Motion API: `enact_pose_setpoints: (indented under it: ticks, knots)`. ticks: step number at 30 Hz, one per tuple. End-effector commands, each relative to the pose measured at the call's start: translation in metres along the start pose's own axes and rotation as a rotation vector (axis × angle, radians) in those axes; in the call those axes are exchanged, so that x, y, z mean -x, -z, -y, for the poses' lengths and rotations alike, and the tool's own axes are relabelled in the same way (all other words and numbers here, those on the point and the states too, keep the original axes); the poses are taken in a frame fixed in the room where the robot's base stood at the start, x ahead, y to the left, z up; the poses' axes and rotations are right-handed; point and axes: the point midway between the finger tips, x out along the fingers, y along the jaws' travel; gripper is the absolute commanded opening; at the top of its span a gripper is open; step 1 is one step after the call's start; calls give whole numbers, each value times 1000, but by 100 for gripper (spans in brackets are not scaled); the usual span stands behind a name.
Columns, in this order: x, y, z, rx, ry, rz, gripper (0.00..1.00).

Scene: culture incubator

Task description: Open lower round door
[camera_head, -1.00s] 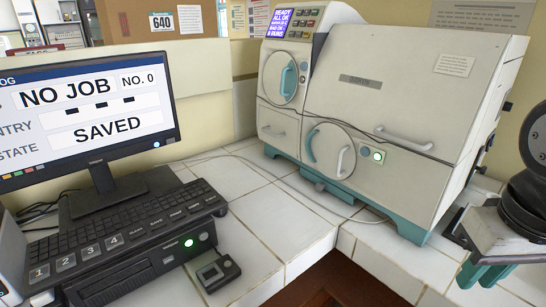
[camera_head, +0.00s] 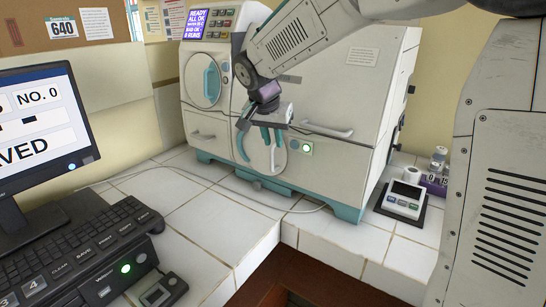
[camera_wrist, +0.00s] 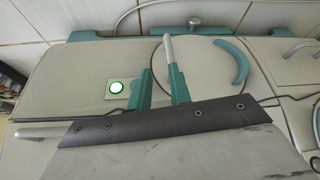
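The lower round door (camera_head: 257,157) is a pale disc on the front of the incubator (camera_head: 335,105), and it looks shut. It has a curved teal handle (camera_head: 242,143) on its left and a white bar handle (camera_head: 273,158) on its right. My gripper (camera_head: 271,141) is in front of the door's upper right part, with two teal fingers apart. In the wrist view the door (camera_wrist: 207,75) appears upside down. There the white handle (camera_wrist: 168,48) lines up with the tip of the right-hand finger of my gripper (camera_wrist: 160,70). I cannot tell whether they touch.
A lit green button (camera_head: 306,148) is right of the door. An upper round door (camera_head: 200,82) and a large panel with a white handle (camera_head: 328,131) are nearby. A monitor (camera_head: 45,135) and keyboard (camera_head: 80,250) stand left. A small white device (camera_head: 405,198) sits right.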

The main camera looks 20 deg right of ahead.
Motion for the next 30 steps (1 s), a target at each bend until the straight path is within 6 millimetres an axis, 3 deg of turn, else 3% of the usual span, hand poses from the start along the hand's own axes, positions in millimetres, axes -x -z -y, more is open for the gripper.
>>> enact_pose_setpoints:
  ticks: [4,18,30]
  knots:
    - [-13,7,16,-34,1,-12,20]
    - [-78,8,15,-38,-1,-13,20]
    - [-89,8,16,-37,1,-14,20]
